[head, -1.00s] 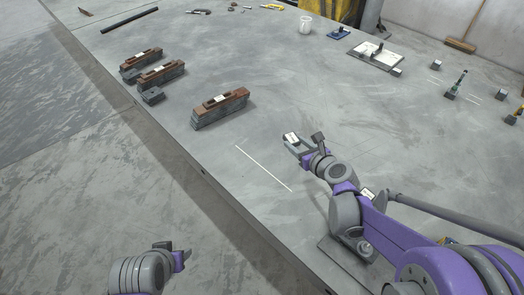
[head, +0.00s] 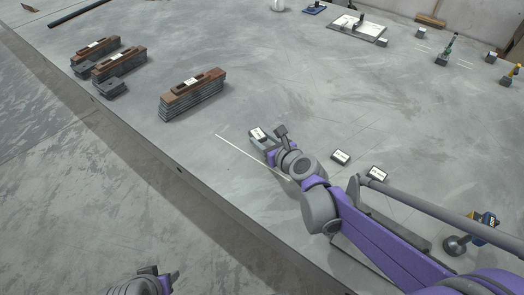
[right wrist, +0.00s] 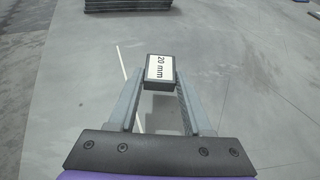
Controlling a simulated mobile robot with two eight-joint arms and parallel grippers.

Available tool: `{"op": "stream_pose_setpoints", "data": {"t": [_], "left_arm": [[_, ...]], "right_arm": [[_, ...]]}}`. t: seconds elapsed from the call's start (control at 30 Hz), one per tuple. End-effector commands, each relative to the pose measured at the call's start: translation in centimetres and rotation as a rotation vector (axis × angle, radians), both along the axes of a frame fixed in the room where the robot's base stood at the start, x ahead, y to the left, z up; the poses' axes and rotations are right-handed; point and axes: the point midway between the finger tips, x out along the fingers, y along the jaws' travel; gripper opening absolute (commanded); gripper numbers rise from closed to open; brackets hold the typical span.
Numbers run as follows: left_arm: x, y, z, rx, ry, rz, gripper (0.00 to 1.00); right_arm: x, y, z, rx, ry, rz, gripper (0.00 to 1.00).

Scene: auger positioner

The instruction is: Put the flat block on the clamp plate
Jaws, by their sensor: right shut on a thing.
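My right gripper (right wrist: 161,91) is shut on a small flat dark block with a white label reading "20 mm" (right wrist: 160,68). In the head view this block (head: 256,134) is beside the thin white line on the grey table, seemingly above its surface. Three rust-brown slotted bars with white labels lie on dark stacks at the left: the nearest bar (head: 193,89), a middle bar (head: 119,63) and a far bar (head: 95,48). I cannot tell which part is the clamp plate. My left gripper (head: 169,279) is at the bottom left, beyond the table's edge, partly cut off.
Two more labelled small blocks, one (head: 341,157) and another (head: 378,173), lie right of my right gripper. A white board (head: 356,27) and small tools are at the back right. The table between the held block and the nearest stack is clear.

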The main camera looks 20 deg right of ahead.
Motion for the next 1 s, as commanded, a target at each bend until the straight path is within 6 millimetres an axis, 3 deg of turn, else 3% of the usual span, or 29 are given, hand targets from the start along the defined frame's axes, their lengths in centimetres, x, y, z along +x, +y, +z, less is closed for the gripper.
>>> {"op": "stream_pose_setpoints", "data": {"t": [0.4,0.77,0.8,0.93,1.0], "left_arm": [[0.1,0.0,-1.6,0.000,0.006,0.000,0.50],[0.1,0.0,-1.9,0.000,0.007,0.000,0.50],[0.1,0.0,-1.8,0.000,0.006,0.000,0.50],[0.1,0.0,-1.8,0.000,0.006,0.000,0.50],[0.1,0.0,-1.8,0.000,0.006,0.000,0.50]], "right_arm": [[0.0,0.0,-4.4,0.000,0.000,0.000,0.00],[0.0,0.0,-4.8,0.000,0.000,-0.001,0.00],[0.0,0.0,-4.7,0.000,0.000,0.000,0.55],[0.0,0.0,-4.7,0.000,0.000,0.000,0.78],[0.0,0.0,-4.7,0.000,0.000,0.000,0.79]]}}
